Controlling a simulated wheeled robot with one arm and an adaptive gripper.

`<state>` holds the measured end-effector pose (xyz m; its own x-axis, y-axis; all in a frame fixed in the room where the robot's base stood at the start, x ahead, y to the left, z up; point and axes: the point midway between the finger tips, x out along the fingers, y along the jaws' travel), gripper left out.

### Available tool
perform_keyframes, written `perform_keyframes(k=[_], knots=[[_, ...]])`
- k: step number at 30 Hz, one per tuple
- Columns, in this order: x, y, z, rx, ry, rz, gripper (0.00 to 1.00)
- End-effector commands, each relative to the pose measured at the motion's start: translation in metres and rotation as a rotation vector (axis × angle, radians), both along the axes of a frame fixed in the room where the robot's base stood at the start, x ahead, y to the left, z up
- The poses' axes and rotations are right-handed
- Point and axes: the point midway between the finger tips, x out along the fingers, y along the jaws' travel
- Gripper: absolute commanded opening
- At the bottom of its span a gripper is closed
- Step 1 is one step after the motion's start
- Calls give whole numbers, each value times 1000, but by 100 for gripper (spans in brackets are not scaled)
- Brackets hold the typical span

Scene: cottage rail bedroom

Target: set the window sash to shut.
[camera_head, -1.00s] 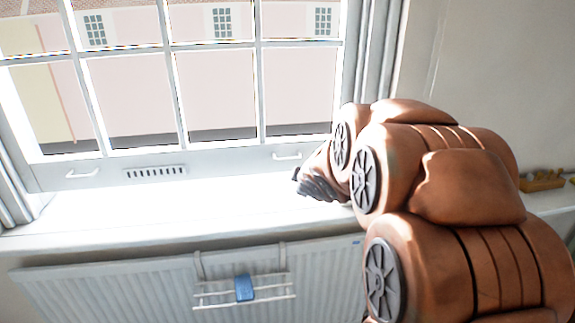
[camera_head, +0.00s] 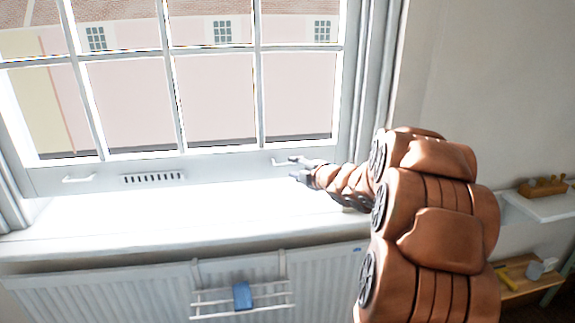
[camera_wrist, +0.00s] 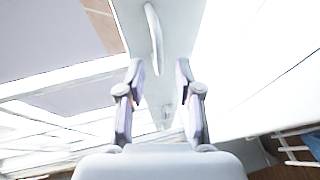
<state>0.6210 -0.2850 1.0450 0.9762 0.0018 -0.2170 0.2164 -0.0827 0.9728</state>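The window sash (camera_head: 225,172) has a pale bottom rail with a white handle on each side, close above the bright sill. Glare hides whether a gap lies under it. The left handle (camera_head: 80,179) is free. My gripper (camera_head: 297,169) is at the right handle (camera_head: 279,162), its fingers spread. In the wrist view the rail (camera_wrist: 178,25) runs up the middle and the handle (camera_wrist: 155,38) lies just beyond the tips, between the lines of the fingers. My gripper (camera_wrist: 158,72) is open and empty there; contact with the handle does not show.
The sill (camera_head: 170,215) is bare below the sash. A radiator (camera_head: 120,290) with a wire rack (camera_head: 270,300) and a blue item (camera_head: 242,296) is under it. Shelves (camera_head: 545,207) with small objects stand at the right. A slotted vent (camera_head: 153,179) is on the rail.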

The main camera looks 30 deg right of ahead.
Motion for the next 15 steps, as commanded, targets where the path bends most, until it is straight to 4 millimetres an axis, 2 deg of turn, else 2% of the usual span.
perform_keyframes(k=[6,15], knots=[[28,1,-3,-2,-3,2,35],[45,0,-9,0,-1,0,35]])
